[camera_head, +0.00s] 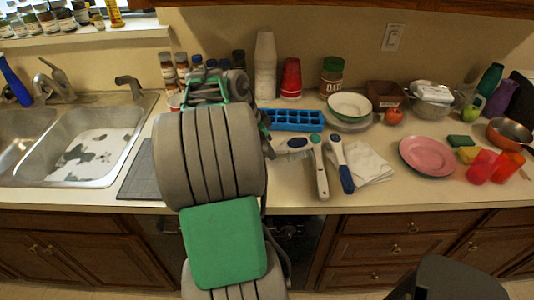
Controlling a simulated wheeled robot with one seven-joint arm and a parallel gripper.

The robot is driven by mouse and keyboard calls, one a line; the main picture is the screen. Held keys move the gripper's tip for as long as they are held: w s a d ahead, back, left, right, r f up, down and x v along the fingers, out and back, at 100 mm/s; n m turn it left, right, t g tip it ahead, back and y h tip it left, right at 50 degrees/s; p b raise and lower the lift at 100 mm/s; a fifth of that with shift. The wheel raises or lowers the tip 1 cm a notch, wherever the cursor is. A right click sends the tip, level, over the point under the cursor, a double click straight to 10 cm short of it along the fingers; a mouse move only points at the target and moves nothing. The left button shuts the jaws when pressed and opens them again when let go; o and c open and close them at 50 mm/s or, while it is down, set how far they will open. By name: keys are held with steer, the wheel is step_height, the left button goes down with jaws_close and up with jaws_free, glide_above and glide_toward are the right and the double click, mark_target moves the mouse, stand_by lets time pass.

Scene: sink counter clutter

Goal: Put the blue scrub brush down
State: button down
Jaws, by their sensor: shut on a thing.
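A brush with a dark blue handle and pale upper part (345,178) shows at the front of the counter, its handle end toward the front edge. My arm reaches up from the bottom and its large grey links cover much of the counter's left part. My gripper (267,127) shows only in part at the right side of my arm. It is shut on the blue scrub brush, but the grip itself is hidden. A pale piece with a blue spot (293,144) lies between my arm and the brushes; I cannot tell what it belongs to.
A white-handled tool with a teal part (320,172) lies beside the blue-handled one. A white cloth (370,165) is right of them, a blue ice tray (297,121) behind. A pink plate (428,156) lies further right. The sink (118,165) is left.

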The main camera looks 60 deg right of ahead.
steer(key=shift+f, duration=1.35)
steer(key=c, duration=1.1)
jaws_free()
steer(key=shift+r, duration=0.15)
steer(key=shift+w+r+p, duration=0.1)
steer(key=shift+r+p, duration=0.2)
steer(key=shift+r, duration=0.1)
steer(key=v, duration=1.2)
steer(key=w+a+f+n+t, duration=0.1)
steer(key=w+a+n+t, duration=0.2)
steer(key=w+a+n, duration=0.75)
steer(key=a+f+n+t+y, duration=0.1)
steer(key=a+f+n, duration=0.1)
steer(key=a+n, duration=0.3)
steer(key=s+a+f+n+t+y, duration=0.1)
steer(key=a+n, duration=0.4)
steer(key=a, duration=0.8)
steer(key=a+f+n+t+y, duration=0.1)
steer(key=a+f+n, duration=0.2)
steer(key=a+n, duration=0.3)
steer(key=shift+s+a+t+y+p, duration=0.15)
steer(key=shift+s+a+p, duration=0.05)
steer(key=shift+a, duration=0.85)
steer(key=shift+s+a+t+y+p, duration=0.15)
steer(key=shift+s+a+p, duration=0.05)
steer(key=shift+a, duration=0.85)
